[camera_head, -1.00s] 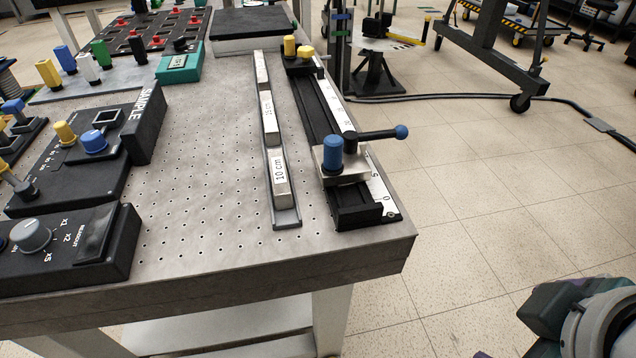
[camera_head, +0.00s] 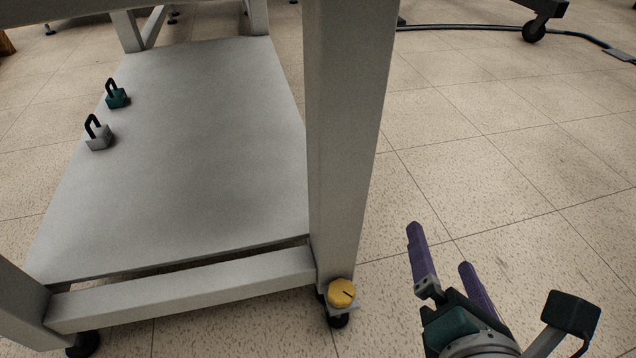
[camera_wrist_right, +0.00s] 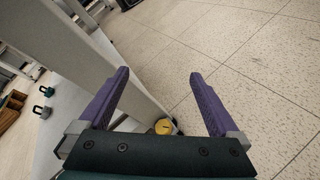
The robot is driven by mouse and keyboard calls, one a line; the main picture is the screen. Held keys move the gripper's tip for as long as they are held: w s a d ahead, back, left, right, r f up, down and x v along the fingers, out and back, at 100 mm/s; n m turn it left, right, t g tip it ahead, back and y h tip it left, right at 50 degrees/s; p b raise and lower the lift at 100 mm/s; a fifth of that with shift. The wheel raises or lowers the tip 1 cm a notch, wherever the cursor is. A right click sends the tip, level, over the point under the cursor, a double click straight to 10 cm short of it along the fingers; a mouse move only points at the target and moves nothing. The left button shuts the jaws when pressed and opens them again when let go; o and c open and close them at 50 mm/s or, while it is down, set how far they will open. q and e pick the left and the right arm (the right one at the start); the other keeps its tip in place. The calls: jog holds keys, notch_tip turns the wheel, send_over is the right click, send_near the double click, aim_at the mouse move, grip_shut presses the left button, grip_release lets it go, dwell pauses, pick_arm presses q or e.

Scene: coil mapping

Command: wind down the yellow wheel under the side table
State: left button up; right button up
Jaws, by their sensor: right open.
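The yellow wheel (camera_head: 342,293) is a small round knob with a dark mark on top. It sits on a bracket above a black caster at the foot of the table's near right leg (camera_head: 345,130). My right gripper (camera_head: 437,246) is open and empty, to the right of the wheel and apart from it. In the right wrist view the wheel (camera_wrist_right: 163,127) shows between the two purple fingers (camera_wrist_right: 157,80), beyond the gripper's body, which partly hides its surroundings. My left gripper is not in view.
The grey lower shelf (camera_head: 200,170) carries two padlocks, one teal (camera_head: 116,96) and one grey (camera_head: 99,136). A crossbar (camera_head: 190,290) runs left from the leg. Another caster (camera_head: 84,344) is at the lower left.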

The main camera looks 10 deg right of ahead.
aim_at(345, 301)
jog(key=s+a+f+n+y+b, duration=0.1)
jog(key=a+f+n+y+b, duration=0.25)
jog(key=f+n+b, duration=0.55)
jog(key=a+f+n+y+b, duration=0.25)
jog(key=a+f+b, duration=0.2)
jog(key=f, duration=0.85)
jog(key=shift+t, duration=0.3)
jog(key=b+x, duration=0.1)
jog(key=x, duration=0.1)
jog(key=b+x, duration=0.2)
jog(key=x, duration=0.1)
jog(key=b+x, duration=0.1)
jog(key=x, duration=0.2)
jog(key=shift+w+d+f+b, duration=0.1)
jog(key=shift+w+d+b, duration=0.05)
jog(key=shift+d+b, duration=0.25)
jog(key=shift+w+f+b, duration=0.1)
jog(key=shift+w+b, duration=0.2)
jog(key=shift+w, duration=0.3)
